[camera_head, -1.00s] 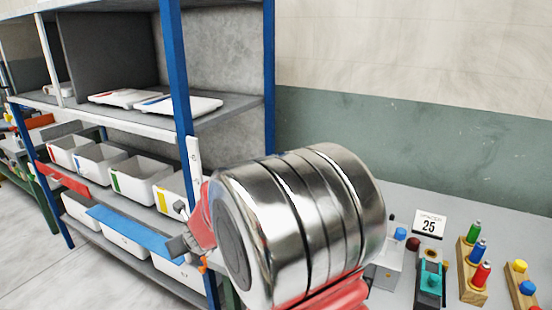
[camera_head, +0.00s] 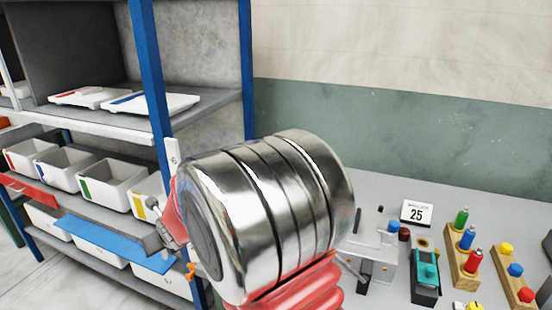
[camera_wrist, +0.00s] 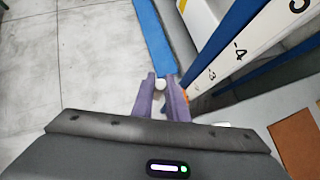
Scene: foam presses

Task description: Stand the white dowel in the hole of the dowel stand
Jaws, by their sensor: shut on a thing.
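The white dowel (camera_wrist: 160,84) is between the two fingers of my gripper (camera_wrist: 160,90) in the wrist view. Only its pale end shows; the fingers hide the rest. My gripper is shut on it, with floor and a blue shelf edge beyond. In the head view my gripper (camera_head: 155,241) is partly hidden by my arm's large metal joint, in front of the shelving; I cannot make out the dowel there. I cannot surely identify the dowel stand among the things on the bench at right.
A rack with a blue post (camera_head: 155,75) and white bins (camera_head: 113,181) stands close at left. On the grey bench (camera_head: 482,205) are a grey fixture (camera_head: 378,264), a card reading 25 (camera_head: 416,213), a teal-topped device (camera_head: 426,272) and wooden blocks with coloured pegs (camera_head: 462,262).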

